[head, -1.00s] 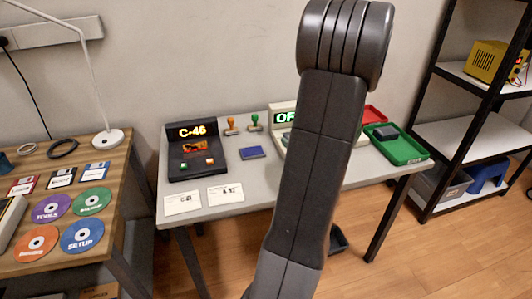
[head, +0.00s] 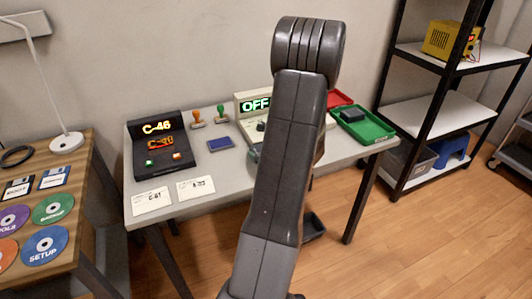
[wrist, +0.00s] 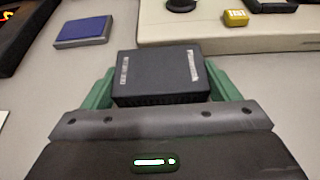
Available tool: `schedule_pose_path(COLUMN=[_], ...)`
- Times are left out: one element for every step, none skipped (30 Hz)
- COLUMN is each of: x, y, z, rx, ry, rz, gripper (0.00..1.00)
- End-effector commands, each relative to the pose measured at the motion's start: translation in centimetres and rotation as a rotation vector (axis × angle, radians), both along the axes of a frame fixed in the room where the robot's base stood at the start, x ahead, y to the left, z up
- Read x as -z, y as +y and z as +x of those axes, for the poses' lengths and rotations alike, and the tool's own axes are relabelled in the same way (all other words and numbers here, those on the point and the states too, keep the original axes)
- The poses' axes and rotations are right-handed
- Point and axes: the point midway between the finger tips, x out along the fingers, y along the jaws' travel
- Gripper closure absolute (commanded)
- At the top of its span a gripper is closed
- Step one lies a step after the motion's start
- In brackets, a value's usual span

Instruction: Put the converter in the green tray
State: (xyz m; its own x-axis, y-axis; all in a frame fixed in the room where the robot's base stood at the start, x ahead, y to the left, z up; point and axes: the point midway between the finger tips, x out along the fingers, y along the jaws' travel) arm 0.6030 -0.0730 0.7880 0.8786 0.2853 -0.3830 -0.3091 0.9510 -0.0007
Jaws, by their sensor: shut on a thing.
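My gripper (wrist: 160,82) is shut on a black box with two pale label strips, which looks like the converter (wrist: 160,76). Its green fingers press the box from both sides, above the grey table. In the head view my arm hides most of the gripper and the box. The green tray (head: 378,133) is at the right end of the table, to the right of my arm. A small dark box (head: 352,115) lies in that tray.
A red tray (head: 339,98) stands behind the green one. A beige console reading OFF (head: 243,100), a black C-46 console (head: 150,165), two stamps, a blue pad (head: 220,144) and two cards share the table (head: 225,185). A black-framed shelf (head: 425,110) stands right.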

Motion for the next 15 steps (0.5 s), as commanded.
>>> schedule_pose_path(x=[-0.06, -0.05, 0.05, 0.17, 0.28, 0.4, 0.4, 0.3, 0.29, 0.29, 0.29, 0.29, 0.29, 0.29, 0.28], y=[-0.01, 0.0, 0.0, 0.0, -0.01, 0.0, 0.0, 0.0, 0.0, 0.0, 0.01, 0.01, 0.01, 0.01, 0.0], z=[0.02, 0.02, 0.02, 0.02, 0.02, 0.02, 0.0, -0.01, 0.0, 0.0, 0.0, 0.0, 0.0, 0.0, 0.0], rx=[0.0, 0.0, 0.0, 0.0, 0.0, 0.0, 0.0, 0.0, 0.0, 0.0, 0.0, 0.0, 0.0, 0.0, 0.0], ry=[-0.001, -0.001, -0.001, -0.001, -0.001, -0.001, 0.0, 0.0, 0.001, 0.001, 0.001, 0.001, 0.001, 0.001, 0.001], rz=[0.0, 0.0, 0.0, 0.0, 0.0, 0.0, 0.0, 0.0, 0.0, 0.0, 0.0, 0.0, 0.0, 0.0, 0.0], gripper=[0.53, 0.53, 0.53, 0.53, 0.53, 0.53, 0.16, 0.11, 0.03, 0.0, 0.0, 0.0, 0.0, 0.0, 0.0])
